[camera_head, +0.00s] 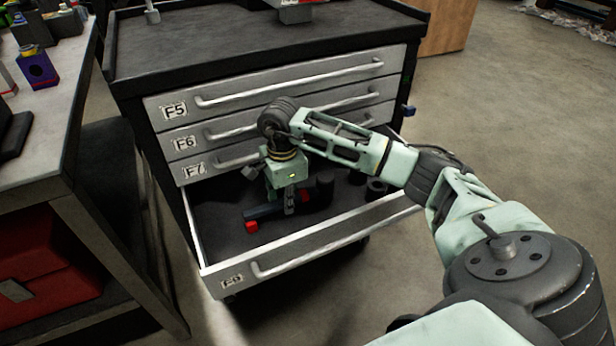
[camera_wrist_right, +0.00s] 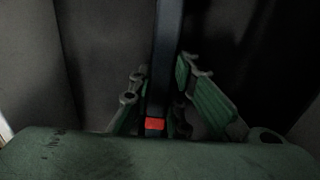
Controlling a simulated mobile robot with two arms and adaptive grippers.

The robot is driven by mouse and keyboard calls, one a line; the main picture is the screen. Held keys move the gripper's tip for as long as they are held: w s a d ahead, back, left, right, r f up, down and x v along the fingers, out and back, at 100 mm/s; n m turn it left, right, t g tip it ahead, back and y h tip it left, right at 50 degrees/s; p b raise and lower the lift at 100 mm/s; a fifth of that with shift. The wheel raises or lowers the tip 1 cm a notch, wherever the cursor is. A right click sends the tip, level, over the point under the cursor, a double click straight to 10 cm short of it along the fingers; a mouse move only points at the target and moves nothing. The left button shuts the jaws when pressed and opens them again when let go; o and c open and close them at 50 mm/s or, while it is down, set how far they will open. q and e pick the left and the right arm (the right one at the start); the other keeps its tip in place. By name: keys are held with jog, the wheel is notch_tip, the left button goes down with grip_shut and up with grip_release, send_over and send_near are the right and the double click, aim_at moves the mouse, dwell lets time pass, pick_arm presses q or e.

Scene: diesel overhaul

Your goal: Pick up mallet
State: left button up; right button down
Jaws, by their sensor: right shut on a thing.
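The mallet (camera_head: 262,211) lies in the open bottom drawer (camera_head: 232,249), with a dark blue handle and a red end showing at the left. Its head is hard to make out among the dark shapes to the right. My right gripper (camera_head: 289,208) points down into the drawer and is shut on the mallet's handle. In the right wrist view the dark handle (camera_wrist_right: 168,50) runs upward between the fingers (camera_wrist_right: 163,95), with a red patch close to the palm. My left gripper is not in view.
Dark cylindrical parts (camera_head: 376,189) sit in the drawer's right side. The closed drawer fronts (camera_head: 280,88) of the cabinet rise behind my wrist. A workbench (camera_head: 62,140) with a red box (camera_head: 45,262) beneath stands at left. The floor at right is clear.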

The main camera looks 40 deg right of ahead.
jog(key=shift+r, duration=0.15)
